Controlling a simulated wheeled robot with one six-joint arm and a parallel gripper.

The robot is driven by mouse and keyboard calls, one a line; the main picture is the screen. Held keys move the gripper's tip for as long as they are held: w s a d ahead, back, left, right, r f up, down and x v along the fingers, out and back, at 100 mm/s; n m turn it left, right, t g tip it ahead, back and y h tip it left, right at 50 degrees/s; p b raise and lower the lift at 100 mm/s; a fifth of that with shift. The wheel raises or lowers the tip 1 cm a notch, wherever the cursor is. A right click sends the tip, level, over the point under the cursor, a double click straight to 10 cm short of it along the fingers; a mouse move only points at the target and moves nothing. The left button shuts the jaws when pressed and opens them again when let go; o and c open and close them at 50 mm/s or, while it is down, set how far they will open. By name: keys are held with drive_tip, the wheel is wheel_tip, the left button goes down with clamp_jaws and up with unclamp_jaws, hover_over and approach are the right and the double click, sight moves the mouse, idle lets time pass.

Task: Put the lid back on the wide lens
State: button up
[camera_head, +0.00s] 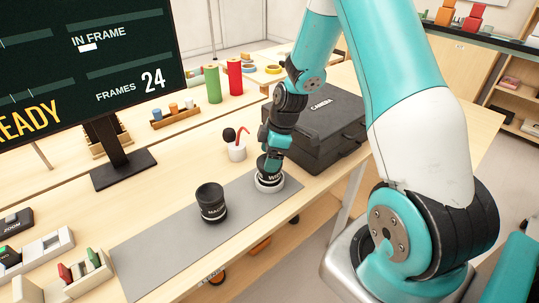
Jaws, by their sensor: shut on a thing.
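The wide lens (268,174) is a black cylinder with white letters, partly covered by my fingers. It stands upright at the far right end of the grey mat, with its foot in a white ring (268,186). My gripper (272,153) points down at the top of this lens and is shut on a dark piece there, which I take to be the lid. The fingers hide most of it, so I cannot tell whether it is seated on the lens or just above it.
A black macro lens (211,202) stands on the grey mat (165,247) to the left. A black camera case (318,131) is close on the right. A monitor (80,62) rises at back left.

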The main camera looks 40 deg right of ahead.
idle(0.3)
drive_tip(key=o, duration=0.8)
drive_tip(key=shift+o, duration=0.2)
drive_tip(key=shift+r+p, duration=2.7)
drive_tip(key=shift+r, duration=0.8)
clamp_jaws()
drive_tip(key=shift+f, duration=0.3)
